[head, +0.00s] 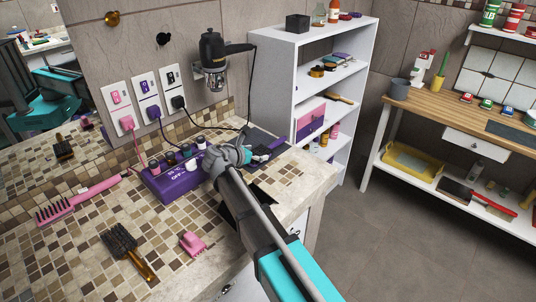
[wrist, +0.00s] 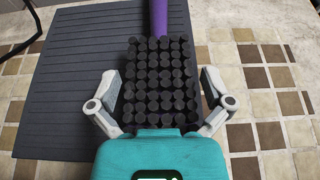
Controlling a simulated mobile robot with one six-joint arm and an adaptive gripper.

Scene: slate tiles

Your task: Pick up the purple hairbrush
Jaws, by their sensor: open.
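The purple hairbrush (wrist: 158,68) lies bristles up in the wrist view, its black bristled head near the middle and its purple handle running out of the top edge. In the head view its purple handle (head: 277,145) shows just beyond my gripper, partly hidden. My gripper (wrist: 160,84) is open, with one grey finger on each side of the bristled head. Gaps seem to show beside the head; I cannot tell whether either finger touches it. In the head view my gripper (head: 246,156) is low over the counter's far right part.
The brush rests partly on a dark ribbed mat (wrist: 75,70) on the tiled counter. Left of my gripper stand a purple roller box (head: 172,183), a pink comb (head: 80,200), a black brush (head: 125,245) and a pink clip (head: 192,244). A white shelf (head: 275,75) stands behind.

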